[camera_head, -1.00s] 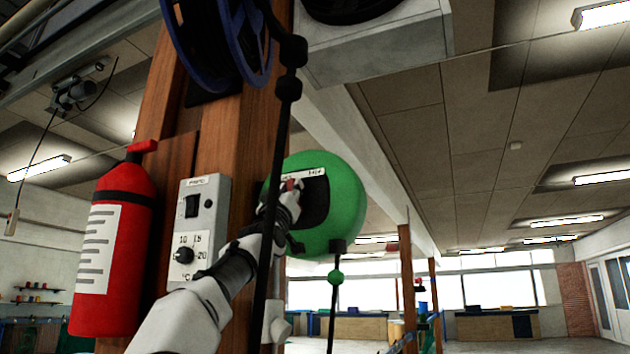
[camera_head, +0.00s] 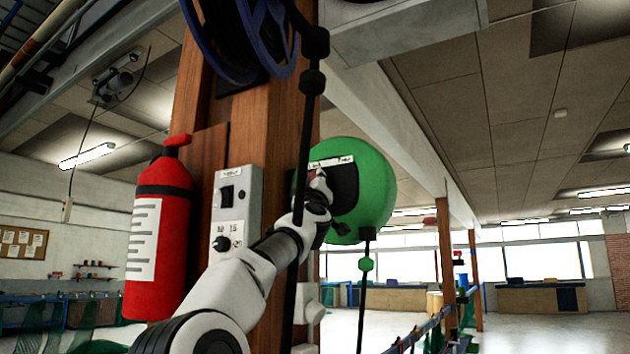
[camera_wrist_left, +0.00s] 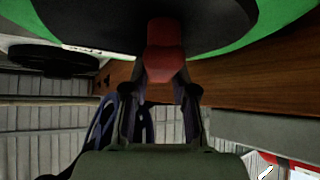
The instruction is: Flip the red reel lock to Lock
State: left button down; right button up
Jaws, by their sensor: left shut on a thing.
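The green round reel (camera_head: 376,190) hangs on the wooden post, with a dark recess and a white label strip along its upper edge. In the left wrist view the red reel lock (camera_wrist_left: 161,62) stands out from the dark face of the reel (camera_wrist_left: 275,18). My left gripper (camera_wrist_left: 162,88) is shut on the red lock, one finger on each side. In the head view my left gripper (camera_head: 318,205) reaches up to the recess and hides most of the lock. The label's words are too small to read. My right gripper is not in view.
A red fire extinguisher (camera_head: 160,235) and a grey switch box (camera_head: 234,212) are on the wooden post (camera_head: 205,130) left of my arm. A black cord (camera_head: 305,150) with beads hangs in front of my arm. A blue reel (camera_head: 240,40) is above.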

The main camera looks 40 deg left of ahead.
pick_arm(q)
jog(key=c, duration=0.9)
grip_release()
jog(key=shift+c, duration=0.2)
jog(key=shift+w+a, duration=0.1)
jog(key=shift+w, duration=0.1)
jog(key=v, duration=0.7)
jog(key=shift+s+f, duration=0.2)
jog(key=shift+w, duration=0.1)
jog(key=shift+f, duration=0.1)
